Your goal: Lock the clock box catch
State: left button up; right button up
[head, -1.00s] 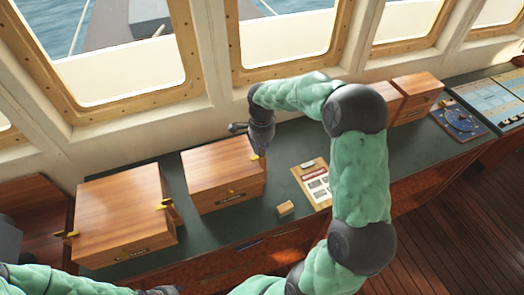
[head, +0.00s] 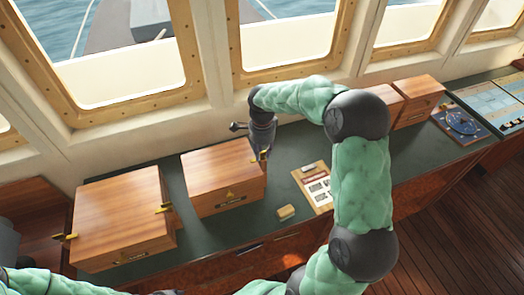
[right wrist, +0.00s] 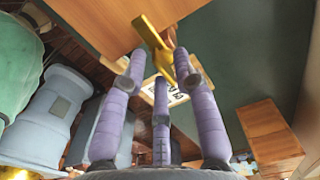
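The middle wooden box (head: 215,172) stands shut on the dark green counter, with a dark label on its front that is too small to read; I cannot confirm that it is the clock box. A brass catch (head: 262,155) is on its right side, also seen large in the right wrist view (right wrist: 160,45). My right gripper (head: 262,148) is at this catch, its fingers (right wrist: 160,75) apart on either side of the brass piece; contact is unclear. My left gripper (head: 166,292) is only partly seen at the bottom edge, its fingers hidden.
A larger wooden box (head: 120,215) with brass catches stands to the left. Further wooden boxes (head: 415,97) stand beyond my right arm. Windows rise behind the counter.

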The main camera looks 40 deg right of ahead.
aim_at(262, 157)
jog(key=shift+r, duration=0.1)
notch_tip(262, 157, up, 12)
dwell(0.7)
dwell(0.4)
